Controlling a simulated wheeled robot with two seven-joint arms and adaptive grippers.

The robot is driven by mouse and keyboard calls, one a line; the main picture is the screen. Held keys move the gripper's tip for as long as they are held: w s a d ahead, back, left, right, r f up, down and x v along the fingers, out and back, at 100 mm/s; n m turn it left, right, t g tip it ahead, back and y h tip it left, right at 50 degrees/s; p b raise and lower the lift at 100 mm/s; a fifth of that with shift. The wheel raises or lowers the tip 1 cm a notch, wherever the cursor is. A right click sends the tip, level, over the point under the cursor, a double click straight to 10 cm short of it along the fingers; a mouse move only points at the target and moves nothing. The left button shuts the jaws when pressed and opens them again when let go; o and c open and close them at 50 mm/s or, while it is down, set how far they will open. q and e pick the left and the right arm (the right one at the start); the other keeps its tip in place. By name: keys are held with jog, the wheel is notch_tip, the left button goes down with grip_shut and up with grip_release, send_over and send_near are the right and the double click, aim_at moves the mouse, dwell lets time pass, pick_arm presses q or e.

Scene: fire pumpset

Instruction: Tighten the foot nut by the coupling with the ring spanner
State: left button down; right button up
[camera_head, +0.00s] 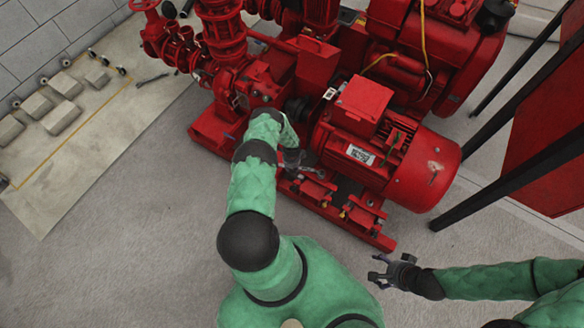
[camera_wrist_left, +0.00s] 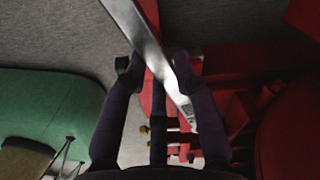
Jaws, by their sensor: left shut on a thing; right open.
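My left gripper (camera_head: 292,160) is low beside the red pumpset, near the motor's feet and the dark coupling (camera_head: 297,107). In the left wrist view it is shut on the silver spanner (camera_wrist_left: 150,48), which runs diagonally between the fingers. In the head view the spanner is hard to make out against the gripper. Small brass-coloured fasteners (camera_wrist_left: 145,130) show behind the fingers in the wrist view; which one is the foot nut I cannot tell. Whether the spanner's ring touches a nut cannot be seen. My right gripper (camera_head: 388,270) is open and empty over the floor.
The red motor (camera_head: 408,160) and its base frame (camera_head: 375,238) stand right of my left gripper. Red pump pipework (camera_head: 222,40) rises behind. Black posts (camera_head: 500,192) and a red panel (camera_head: 548,150) stand at the right. Grey floor (camera_head: 120,240) is clear at the left.

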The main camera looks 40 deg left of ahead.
pick_arm(q)
jog(key=shift+f+b, duration=1.15)
pick_arm(e)
jog(key=shift+f, duration=1.2)
pick_arm(q)
jog(key=shift+s+d+n+p, duration=0.15)
jog(key=shift+s+n+p, duration=0.15)
jog(key=shift+p, duration=0.1)
pick_arm(e)
jog(key=shift+r, duration=0.4)
pick_arm(q)
jog(key=shift+r, duration=0.15)
pick_arm(e)
jog(key=shift+r, duration=0.1)
pick_arm(q)
jog(key=shift+r+p, duration=1.75)
jog(key=shift+r, duration=0.7)
pick_arm(e)
jog(key=shift+r, duration=1.65)
pick_arm(q)
jog(key=shift+d, duration=0.1)
